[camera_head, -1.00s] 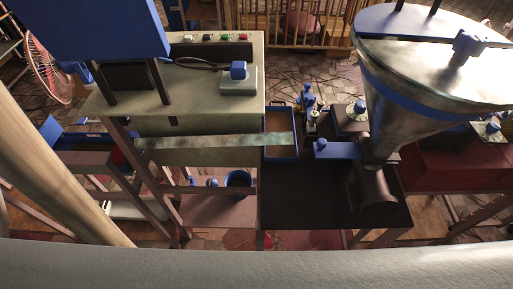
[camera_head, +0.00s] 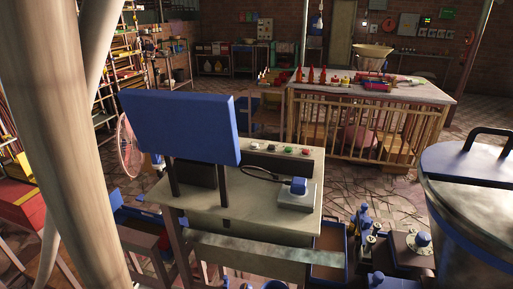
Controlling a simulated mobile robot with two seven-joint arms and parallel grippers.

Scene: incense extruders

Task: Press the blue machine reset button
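A blue panel (camera_head: 180,127) stands on dark legs on the machine's pale table (camera_head: 245,205). Behind it, a dark control strip (camera_head: 272,160) carries a row of small buttons: a whitish button (camera_head: 255,145), a dark one (camera_head: 271,147), a green button (camera_head: 289,149) and a red button (camera_head: 306,152). I cannot tell which one is the reset button. Neither gripper is in view.
A large drum with a blue rim (camera_head: 470,190) stands at the right. A fenced wooden table (camera_head: 370,92) with red cones stands behind. Open patterned floor (camera_head: 365,185) lies between it and the machine. Small blue-topped devices (camera_head: 364,222) stand right of the machine.

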